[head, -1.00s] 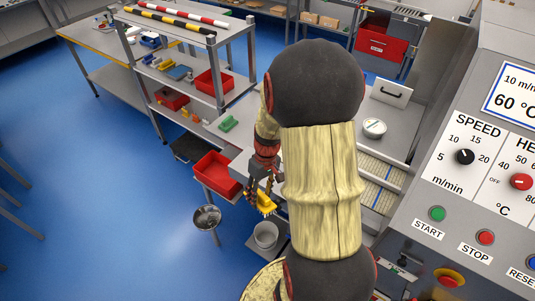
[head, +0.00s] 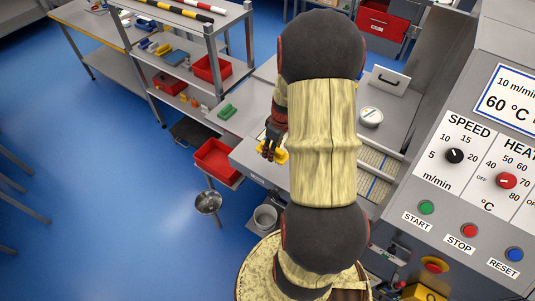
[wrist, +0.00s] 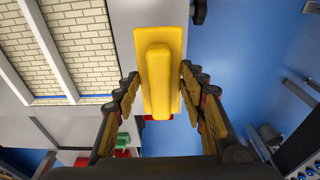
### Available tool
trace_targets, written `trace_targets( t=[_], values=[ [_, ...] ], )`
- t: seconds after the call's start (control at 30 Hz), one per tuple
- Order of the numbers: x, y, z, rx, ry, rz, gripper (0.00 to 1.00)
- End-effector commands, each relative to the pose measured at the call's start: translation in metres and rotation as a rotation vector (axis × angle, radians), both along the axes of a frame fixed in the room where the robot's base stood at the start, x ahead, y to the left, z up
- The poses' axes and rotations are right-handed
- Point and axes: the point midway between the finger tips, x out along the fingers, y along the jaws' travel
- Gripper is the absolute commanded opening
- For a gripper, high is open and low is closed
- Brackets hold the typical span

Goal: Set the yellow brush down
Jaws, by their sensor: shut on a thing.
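The yellow brush (wrist: 160,62) is between the fingers of my gripper (wrist: 160,88) in the wrist view, its long raised handle facing the camera. My gripper is shut on it, with one finger on each side. In the head view, my gripper (head: 268,148) holds the brush (head: 282,157) at the grey worktop (head: 246,157), just left of my arm. My arm hides part of the brush there. I cannot tell whether the brush touches the worktop or hangs above it.
A green brush (head: 228,111) lies farther back on the worktop. A red tub (head: 214,158), a steel bowl (head: 208,203) and a grey bucket (head: 265,217) are at the worktop's near left side. A shelf rack stands behind. The control panel (head: 470,170) is at right.

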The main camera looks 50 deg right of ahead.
Motion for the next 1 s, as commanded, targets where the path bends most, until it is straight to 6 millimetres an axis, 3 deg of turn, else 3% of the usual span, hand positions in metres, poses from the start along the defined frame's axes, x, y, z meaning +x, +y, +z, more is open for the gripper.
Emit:
trace_targets(
  t=[0.1,0.3,0.53,0.77,1.0],
  values=[
    [0.015,-0.004,-0.023,0.005,0.004,0.001,0.21],
    [0.031,-0.01,-0.044,0.004,0.003,0.0,0.21],
    [0.039,-0.013,-0.054,0.004,0.003,0.0,0.21],
    [0.039,-0.014,-0.082,0.004,0.003,-0.001,0.21],
    [0.039,-0.014,-0.084,0.003,0.002,-0.001,0.21]
  ],
)
